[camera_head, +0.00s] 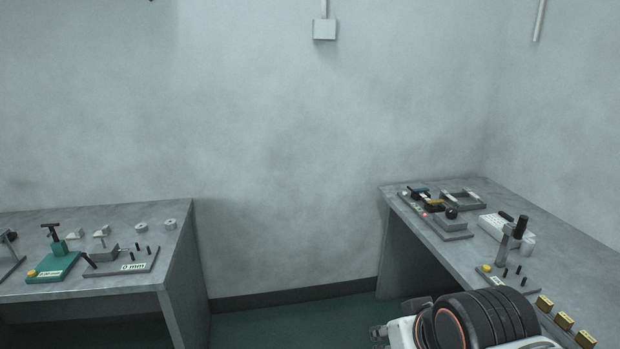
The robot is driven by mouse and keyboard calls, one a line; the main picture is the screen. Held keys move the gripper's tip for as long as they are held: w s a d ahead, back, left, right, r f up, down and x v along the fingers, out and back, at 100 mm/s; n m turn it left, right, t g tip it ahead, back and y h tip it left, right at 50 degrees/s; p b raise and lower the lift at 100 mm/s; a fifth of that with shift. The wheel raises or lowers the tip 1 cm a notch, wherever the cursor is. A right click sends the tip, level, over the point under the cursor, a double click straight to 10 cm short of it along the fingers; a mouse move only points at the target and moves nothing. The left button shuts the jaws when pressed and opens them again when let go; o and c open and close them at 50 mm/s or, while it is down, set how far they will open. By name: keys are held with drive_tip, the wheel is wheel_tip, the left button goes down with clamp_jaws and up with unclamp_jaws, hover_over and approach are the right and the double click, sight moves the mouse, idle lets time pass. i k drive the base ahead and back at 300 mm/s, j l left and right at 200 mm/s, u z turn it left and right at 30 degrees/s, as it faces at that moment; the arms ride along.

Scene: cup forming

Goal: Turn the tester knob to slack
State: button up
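No device is clearly marked as the tester. On the right bench, a grey plate fixture (455,234) carries a round black knob (451,213), with a small red light beside it. Nearer on that bench stands an upright device with a black cylindrical top (519,227), a yellow button (486,267) and a label. On the left bench, a green-based device (54,266) has a black T-handle (51,230), a yellow button and a label. My arm shows at the bottom right. A small grey part at its left end may be my gripper (379,335); its fingers cannot be made out. No contact with a device shows.
The left bench (178,240) also holds a plate labelled 0 mm (132,267) and small metal pieces. The right bench (392,194) holds a white block (497,225) and several brass-coloured blocks (564,320). Green floor (290,322) lies open between the benches.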

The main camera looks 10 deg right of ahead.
sight(451, 213)
drive_tip(key=i+l+z, duration=0.1)
drive_tip(key=i+z, duration=0.2)
drive_tip(key=i, duration=0.15)
drive_tip(key=i+z, duration=0.25)
drive_tip(key=i, duration=0.25)
drive_tip(key=i+j+z, duration=0.3)
drive_tip(key=i, duration=0.15)
drive_tip(key=i+j+z, duration=0.1)
drive_tip(key=i+z, duration=0.2)
drive_tip(key=i, duration=0.15)
drive_tip(key=i+z, duration=0.25)
drive_tip(key=i+j, duration=0.05)
drive_tip(key=i, duration=0.05)
